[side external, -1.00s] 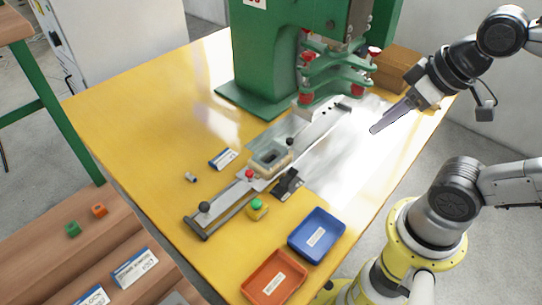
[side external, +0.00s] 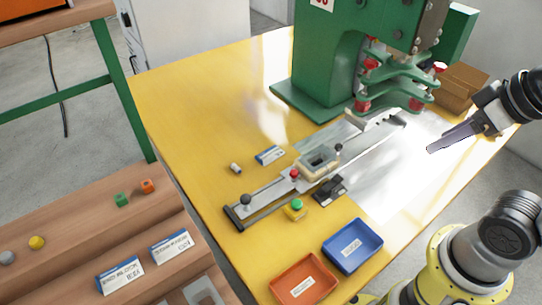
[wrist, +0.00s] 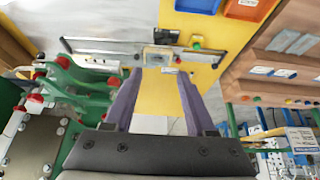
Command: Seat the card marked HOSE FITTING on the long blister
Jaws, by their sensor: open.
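My gripper (side external: 432,149) is open and empty, above the bright right part of the table, to the right of the slide fixture. In the wrist view its two fingers (wrist: 160,72) stand apart. Two blue-and-white cards (side external: 120,276) (side external: 170,247) lie on the wooden shelf at the lower left; their print is too small to read. A smaller blue-and-white card (side external: 270,155) lies flat on the yellow table beside the fixture. A beige nest with a grey hollow (side external: 318,162) sits on the slide; I cannot tell which blister it holds. I cannot tell which card says HOSE FITTING.
A green press (side external: 325,80) with red-knobbed arms stands over the slide's far end. A blue tray (side external: 352,246) and an orange tray (side external: 304,280) sit at the table's front. A green button (side external: 296,208) is beside the slide. A cardboard box (side external: 462,88) is behind my gripper.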

